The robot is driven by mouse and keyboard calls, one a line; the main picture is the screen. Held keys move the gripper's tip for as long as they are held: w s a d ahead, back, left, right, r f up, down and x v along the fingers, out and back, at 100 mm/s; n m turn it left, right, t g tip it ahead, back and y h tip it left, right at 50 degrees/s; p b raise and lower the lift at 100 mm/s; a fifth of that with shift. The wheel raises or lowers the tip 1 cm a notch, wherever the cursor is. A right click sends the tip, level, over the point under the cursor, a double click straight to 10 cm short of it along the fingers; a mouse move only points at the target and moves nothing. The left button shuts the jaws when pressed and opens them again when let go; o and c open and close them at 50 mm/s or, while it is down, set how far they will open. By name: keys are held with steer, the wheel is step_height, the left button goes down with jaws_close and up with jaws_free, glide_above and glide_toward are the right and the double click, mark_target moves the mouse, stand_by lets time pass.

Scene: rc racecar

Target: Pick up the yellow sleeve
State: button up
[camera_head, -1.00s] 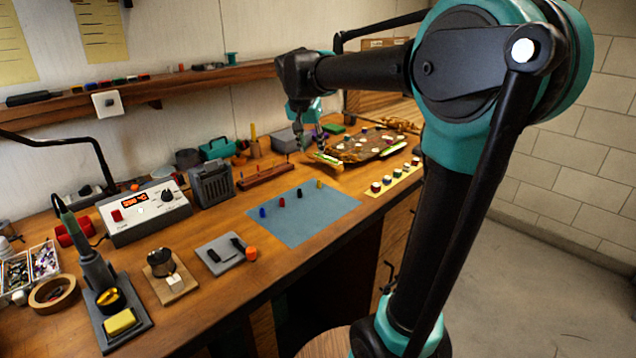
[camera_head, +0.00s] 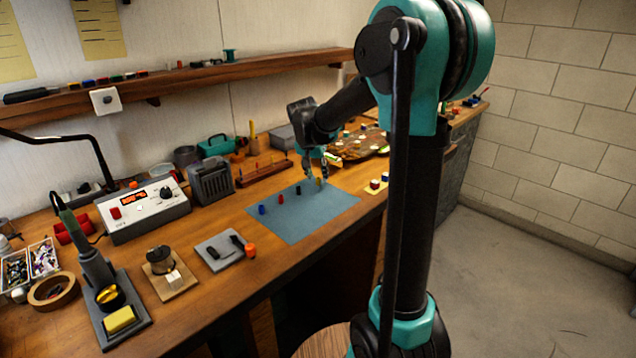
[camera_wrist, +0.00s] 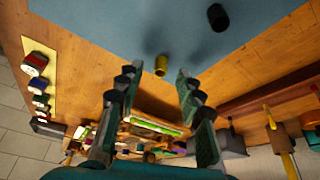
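The yellow sleeve (camera_wrist: 161,65) is a small upright cylinder at the edge of the blue mat (camera_wrist: 120,14). In the head view the yellow sleeve (camera_head: 319,183) stands at the mat's far right, close beside my gripper (camera_head: 316,170). In the wrist view my gripper (camera_wrist: 172,76) has its two fingers spread with nothing between them. A black sleeve (camera_wrist: 218,17) stands on the mat to the right of the yellow one.
Blue (camera_head: 262,210), red (camera_head: 281,199) and dark (camera_head: 298,190) sleeves stand in a row on the mat. A wooden rack (camera_head: 264,172) with pegs lies behind it. Colored pieces on a yellow strip (camera_wrist: 39,98) show at the wrist view's left. The mat's front part is clear.

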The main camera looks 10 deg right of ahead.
steer(key=shift+w+d+f, duration=0.15)
steer(key=shift+w+f, duration=0.1)
steer(key=shift+f, duration=0.4)
steer(key=shift+c, duration=0.5)
steer(key=c, duration=0.6)
steer(key=shift+c, duration=0.2)
steer(key=shift+r, duration=0.1)
